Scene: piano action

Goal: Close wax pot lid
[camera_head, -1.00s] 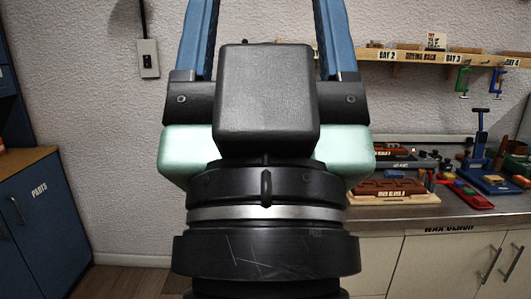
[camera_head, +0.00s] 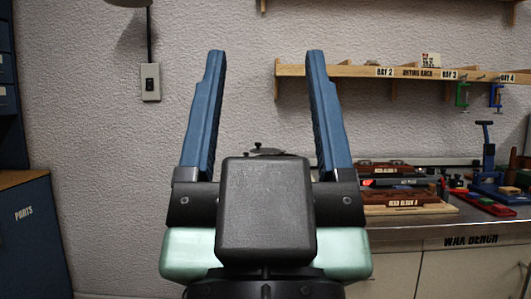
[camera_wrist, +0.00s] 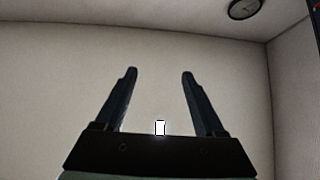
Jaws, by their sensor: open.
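My gripper (camera_head: 266,56) stands large in the middle of the head view, its two blue fingers pointing up and wide apart, with nothing between them. It also shows in the wrist view (camera_wrist: 159,73), open and empty against a bare wall. Just above my gripper's black body, a small dark round piece with a knob (camera_head: 265,151) peeks out. It may be part of the wax pot or its lid, but my gripper hides most of it. I cannot tell how the lid sits.
The wax bench (camera_head: 470,241) runs to the right, holding wooden blocks (camera_head: 405,201), a blue press (camera_head: 487,165) and a red tray (camera_head: 485,202). A drying rack shelf (camera_head: 420,73) hangs above. A blue parts cabinet (camera_head: 35,240) stands at left.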

